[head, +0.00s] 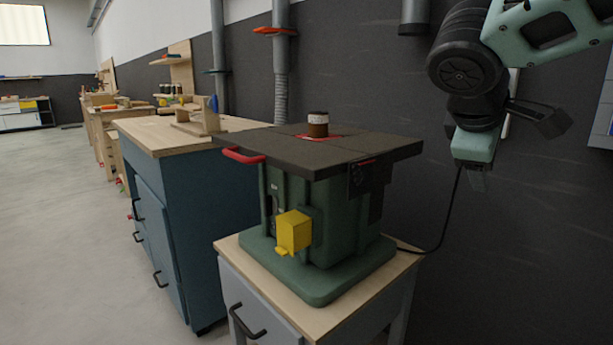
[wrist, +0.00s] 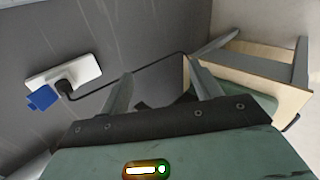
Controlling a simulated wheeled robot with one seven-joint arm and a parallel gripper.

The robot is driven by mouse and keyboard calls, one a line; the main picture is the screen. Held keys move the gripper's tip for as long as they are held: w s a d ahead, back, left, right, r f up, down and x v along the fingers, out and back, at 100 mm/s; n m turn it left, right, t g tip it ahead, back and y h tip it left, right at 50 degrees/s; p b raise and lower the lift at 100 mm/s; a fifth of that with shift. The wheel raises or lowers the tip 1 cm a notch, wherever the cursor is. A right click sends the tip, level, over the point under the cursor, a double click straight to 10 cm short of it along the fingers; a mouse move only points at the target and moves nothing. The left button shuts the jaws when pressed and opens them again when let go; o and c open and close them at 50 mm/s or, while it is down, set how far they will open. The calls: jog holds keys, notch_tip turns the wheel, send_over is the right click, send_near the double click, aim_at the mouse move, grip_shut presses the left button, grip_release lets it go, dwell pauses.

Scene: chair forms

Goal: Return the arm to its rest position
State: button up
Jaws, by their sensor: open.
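My arm (head: 545,30) reaches in from the upper right of the head view. My gripper (head: 477,180) hangs at its end, pointing down, in front of the dark wall and to the right of the green machine (head: 325,225). In the wrist view my gripper (wrist: 162,82) shows two fingers spread apart with nothing between them. It is open and empty. In the head view the fingers are seen nearly edge-on, so their gap is hidden there.
The machine's dark tabletop (head: 330,148) bears a brown cylinder (head: 318,124). A wooden-topped cabinet (head: 228,250) supports the machine. A black cable (wrist: 130,75) runs to a white wall socket (wrist: 65,75) with a blue flap. A blue workbench (head: 175,200) stands left; floor (head: 60,220) there is clear.

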jog(key=s+a+f+g+y, duration=0.2)
jog(key=s+a+f, duration=0.3)
jog(key=s+f, duration=0.25)
jog(key=s+a+f+m+g+y, duration=0.1)
jog(key=s+a+f+g+y, duration=0.2)
jog(key=s+f, duration=0.4)
jog(key=s+a+f+g+y, duration=0.1)
jog(key=s+a+f+y, duration=0.1)
jog(key=s+a+f, duration=0.5)
notch_tip(320, 180, up, 26)
jog(key=s+p, duration=0.2)
jog(key=p, duration=2.3)
jog(key=shift+s+d+m+p, duration=0.3)
jog(key=shift+d+m+p, duration=0.05)
jog(key=shift+d+m, duration=0.05)
jog(key=shift+f, duration=0.1)
